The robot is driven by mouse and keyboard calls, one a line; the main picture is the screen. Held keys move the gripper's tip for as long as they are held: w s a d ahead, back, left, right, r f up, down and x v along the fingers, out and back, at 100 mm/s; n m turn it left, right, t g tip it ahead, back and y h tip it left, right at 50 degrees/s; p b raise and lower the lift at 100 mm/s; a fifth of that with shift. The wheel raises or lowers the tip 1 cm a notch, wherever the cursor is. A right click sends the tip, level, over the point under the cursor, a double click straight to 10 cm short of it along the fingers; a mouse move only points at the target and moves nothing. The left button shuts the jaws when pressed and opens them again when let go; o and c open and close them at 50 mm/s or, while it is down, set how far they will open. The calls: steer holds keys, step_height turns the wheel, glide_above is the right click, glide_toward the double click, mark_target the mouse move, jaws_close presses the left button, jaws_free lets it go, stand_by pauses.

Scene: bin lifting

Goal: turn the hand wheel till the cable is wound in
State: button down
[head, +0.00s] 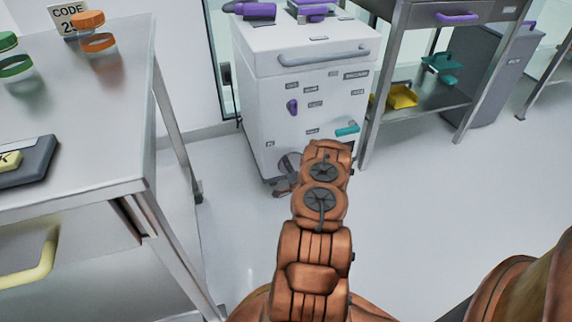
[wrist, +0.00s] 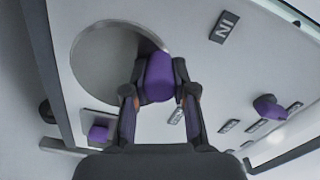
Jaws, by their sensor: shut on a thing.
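The hand wheel is a grey disc (wrist: 105,72) on the front of a white cabinet (head: 300,110). It shows in the wrist view, and in the head view part of it (head: 287,160) shows low on the cabinet, beside my arm. A purple knob (wrist: 159,72) stands at the disc's right edge in the wrist view. My gripper (wrist: 160,88) has its two dark fingers on either side of the knob and is shut on it. In the head view my arm hides most of the gripper and the knob. I cannot make out the cable in either view.
Small label plates and another purple knob (wrist: 269,107) sit on the cabinet face. A small purple block (wrist: 98,132) is at lower left in the wrist view. A steel table (head: 80,110) stands left and a shelf unit with a yellow tray (head: 402,97) right. The floor between is clear.

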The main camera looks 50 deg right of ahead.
mark_target(294, 156)
steer(key=m, duration=0.1)
steer(key=d+m, duration=0.1)
steer(key=m, duration=0.1)
steer(key=shift+s+d+r+m, duration=0.15)
steer(key=shift+s+r+m, duration=0.25)
steer(key=shift+s+d+r+m+b, duration=0.1)
steer(key=shift+s+d+m+b, duration=0.15)
steer(key=shift+m, duration=0.55)
steer(key=shift+s+d+f+m+b, duration=0.1)
steer(key=shift+d+m+b, duration=0.15)
steer(key=shift+m, duration=0.55)
steer(key=shift+s+d+r+m+b, duration=0.1)
steer(key=shift+s+d+m+b, duration=0.2)
steer(key=shift+m, duration=0.5)
steer(key=shift+d, duration=0.1)
steer(key=c, duration=0.9)
jaws_free()
steer(key=shift+c, duration=0.2)
steer(key=shift+w, duration=0.1)
steer(key=v, duration=1.2)
